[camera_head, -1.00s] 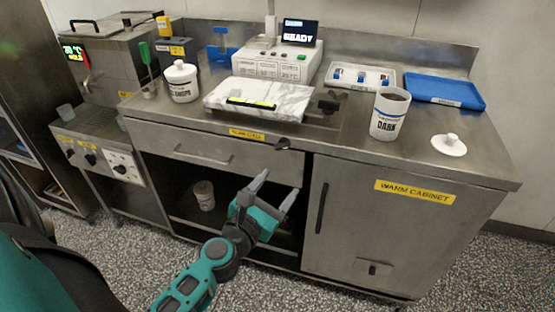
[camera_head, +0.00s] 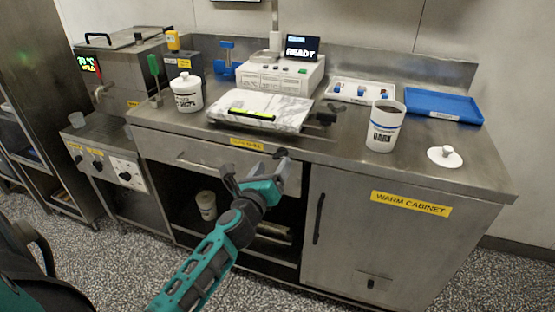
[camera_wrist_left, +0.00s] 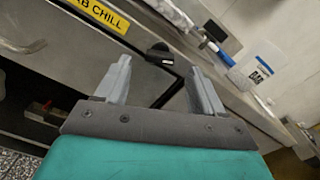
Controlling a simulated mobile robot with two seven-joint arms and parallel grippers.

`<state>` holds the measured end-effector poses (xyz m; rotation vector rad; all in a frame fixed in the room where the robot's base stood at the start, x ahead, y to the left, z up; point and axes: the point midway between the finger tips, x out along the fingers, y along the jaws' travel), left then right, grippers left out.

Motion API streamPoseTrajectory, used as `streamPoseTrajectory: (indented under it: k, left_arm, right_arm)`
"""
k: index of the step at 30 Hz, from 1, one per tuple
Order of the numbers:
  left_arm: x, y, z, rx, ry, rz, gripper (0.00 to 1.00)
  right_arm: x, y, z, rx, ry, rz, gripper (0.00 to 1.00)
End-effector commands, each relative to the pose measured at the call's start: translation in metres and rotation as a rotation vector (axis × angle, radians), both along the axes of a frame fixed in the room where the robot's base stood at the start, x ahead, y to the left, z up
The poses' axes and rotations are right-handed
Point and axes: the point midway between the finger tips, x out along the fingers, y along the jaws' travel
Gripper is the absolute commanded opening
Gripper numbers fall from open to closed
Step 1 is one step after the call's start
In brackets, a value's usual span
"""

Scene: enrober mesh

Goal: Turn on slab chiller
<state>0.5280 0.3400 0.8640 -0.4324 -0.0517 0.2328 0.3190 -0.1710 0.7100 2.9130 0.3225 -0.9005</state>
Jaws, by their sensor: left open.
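The yellow slab chill label (camera_head: 247,143) is on the front edge of the counter, under the marble slab (camera_head: 285,106). A dark knob (camera_head: 281,153) sits just right of the label. In the left wrist view the knob (camera_wrist_left: 160,54) shows ahead, between the directions of my two fingertips, beside the label (camera_wrist_left: 97,14). My left gripper (camera_head: 256,169) is open and empty in front of the counter, close to the knob; its fingers (camera_wrist_left: 159,66) are spread apart. I cannot tell whether a finger touches the knob. My right gripper is not in view.
On the counter stand a white lidded pot (camera_head: 187,96), a control box (camera_head: 280,77) whose screen reads READY (camera_head: 301,48), a cup marked DARK (camera_head: 384,129), a blue tray (camera_head: 443,98) and a white lid (camera_head: 444,157). Below are an open shelf and the warm cabinet (camera_head: 400,240).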

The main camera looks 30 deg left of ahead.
Motion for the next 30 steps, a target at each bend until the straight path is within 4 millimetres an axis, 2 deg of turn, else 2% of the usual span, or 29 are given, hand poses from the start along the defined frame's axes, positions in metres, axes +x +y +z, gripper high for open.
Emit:
streamPoseTrajectory:
  k: [3,9,20,30]
  left_arm:
    - [0.020,0.005,0.000,0.000,-0.001,0.000,0.68]
    - [0.039,0.009,-0.001,0.001,0.001,-0.001,0.68]
    - [0.043,0.010,0.000,0.001,0.001,-0.001,0.68]
    - [0.043,0.010,0.000,0.001,0.001,-0.001,0.37]
  right_arm:
    - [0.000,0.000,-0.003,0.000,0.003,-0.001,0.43]
    - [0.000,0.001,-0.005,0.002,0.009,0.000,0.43]
    - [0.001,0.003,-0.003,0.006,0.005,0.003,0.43]
    - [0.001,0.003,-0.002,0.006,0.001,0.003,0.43]
